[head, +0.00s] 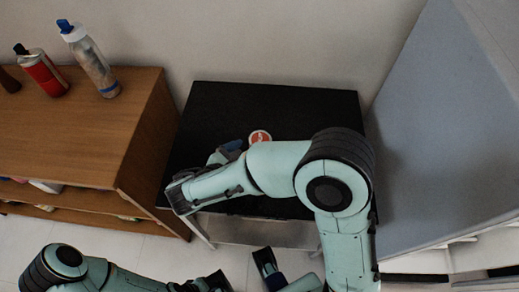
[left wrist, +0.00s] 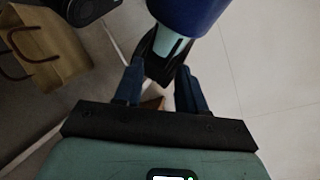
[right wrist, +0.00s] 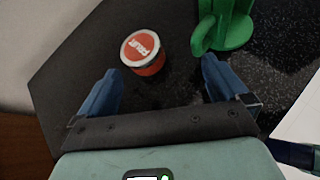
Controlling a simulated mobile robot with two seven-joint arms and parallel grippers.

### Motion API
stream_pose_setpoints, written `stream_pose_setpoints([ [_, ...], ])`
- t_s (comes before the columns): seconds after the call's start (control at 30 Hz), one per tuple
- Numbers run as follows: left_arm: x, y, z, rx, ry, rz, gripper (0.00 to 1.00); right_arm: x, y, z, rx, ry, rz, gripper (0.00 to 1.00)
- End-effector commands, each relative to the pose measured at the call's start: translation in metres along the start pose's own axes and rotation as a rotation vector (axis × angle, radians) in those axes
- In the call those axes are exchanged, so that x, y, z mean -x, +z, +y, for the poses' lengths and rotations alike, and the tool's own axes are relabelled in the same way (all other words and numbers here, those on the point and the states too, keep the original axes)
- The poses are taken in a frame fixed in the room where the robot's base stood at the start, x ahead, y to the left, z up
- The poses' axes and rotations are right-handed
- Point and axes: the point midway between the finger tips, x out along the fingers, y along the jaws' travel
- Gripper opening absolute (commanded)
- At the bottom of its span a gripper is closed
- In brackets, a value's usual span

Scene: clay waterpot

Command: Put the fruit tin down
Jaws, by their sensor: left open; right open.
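The fruit tin (head: 260,138), with a red and white lid, stands upright on the black table (head: 300,97). In the right wrist view the tin (right wrist: 143,52) stands on the dark top just beyond my right gripper (right wrist: 162,78). The right gripper's blue fingers are apart, with nothing between them, and I see no contact with the tin. In the head view my right arm covers much of the table and partly hides this gripper. My left gripper (left wrist: 158,78) is open and empty over the floor, away from the table.
A green cactus-shaped object (right wrist: 232,25) stands right of the tin. A wooden shelf (head: 80,125) with bottles (head: 90,62) is left of the table. A grey panel (head: 440,130) stands to its right. A paper bag (left wrist: 45,50) shows in the left wrist view.

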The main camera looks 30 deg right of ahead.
Motion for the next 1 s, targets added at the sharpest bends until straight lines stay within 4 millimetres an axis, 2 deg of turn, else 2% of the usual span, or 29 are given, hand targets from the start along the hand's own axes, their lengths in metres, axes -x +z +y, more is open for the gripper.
stream_pose_setpoints([
  [0.03, -0.008, -0.002, -0.002, 0.000, 0.001, 0.003, 0.40, 0.006, -0.008, 0.003, 0.091, 0.059, -0.045, 1.00],
  [0.1, -0.010, -0.003, -0.003, -0.001, 0.001, 0.006, 0.40, 0.012, -0.009, 0.007, 0.171, 0.109, -0.093, 1.00],
  [0.2, -0.012, -0.004, -0.003, -0.001, 0.002, 0.009, 0.40, 0.010, -0.007, 0.011, 0.220, 0.136, -0.124, 1.00],
  [0.53, -0.018, -0.008, -0.003, -0.002, 0.004, 0.019, 0.40, -0.048, 0.000, 0.020, 0.219, 0.133, -0.123, 1.00],
  [0.87, -0.021, -0.010, -0.004, -0.003, 0.005, 0.024, 0.40, -0.071, 0.002, 0.025, 0.219, 0.136, -0.122, 1.00],
  [1.0, -0.025, -0.014, -0.005, -0.002, 0.006, 0.035, 0.40, -0.090, 0.002, 0.029, 0.217, 0.133, -0.122, 1.00],
])
